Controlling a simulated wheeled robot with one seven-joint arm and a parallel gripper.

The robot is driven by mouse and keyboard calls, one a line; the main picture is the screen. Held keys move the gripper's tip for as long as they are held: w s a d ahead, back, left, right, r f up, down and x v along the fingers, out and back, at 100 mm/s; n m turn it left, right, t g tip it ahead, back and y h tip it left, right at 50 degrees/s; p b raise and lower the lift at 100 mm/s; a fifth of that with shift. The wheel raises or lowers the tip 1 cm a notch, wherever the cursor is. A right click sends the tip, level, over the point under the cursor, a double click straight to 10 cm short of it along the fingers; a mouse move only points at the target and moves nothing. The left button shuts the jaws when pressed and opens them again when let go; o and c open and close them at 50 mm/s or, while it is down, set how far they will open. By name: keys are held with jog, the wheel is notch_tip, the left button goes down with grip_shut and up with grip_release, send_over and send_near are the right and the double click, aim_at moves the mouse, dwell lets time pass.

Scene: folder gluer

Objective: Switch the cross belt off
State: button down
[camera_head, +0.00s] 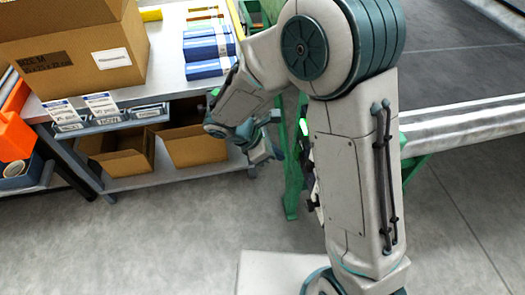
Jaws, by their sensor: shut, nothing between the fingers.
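A dark conveyor belt (450,45) with a pale metal edge roller runs across the upper right; it may be the cross belt. My gripper (268,152) hangs low at the left of my arm, beside a green frame (292,180). It is shut and holds nothing. No switch for the belt can be made out clearly, and my arm hides much of that area.
A workbench (165,75) at the left bears a large cardboard box (75,50) and blue-and-white packs (208,50). Open cartons (195,147) sit on its lower shelf. Orange bins (15,125) stand at the far left. Grey floor (150,235) is clear in front.

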aim_at(295, 153)
jog(key=shift+w+d, duration=0.2)
jog(key=shift+d, duration=0.45)
jog(key=shift+w+d, duration=0.15)
jog(key=shift+d, duration=0.45)
jog(key=shift+f, duration=0.1)
jog(key=shift+d+f+h+b, duration=0.1)
jog(key=shift+d+h+b, duration=0.1)
jog(key=shift+h+b, duration=0.1)
jog(key=shift+w+d+r+p, duration=0.1)
jog(key=shift+d+r+p, duration=0.05)
jog(key=shift+r+p, duration=0.7)
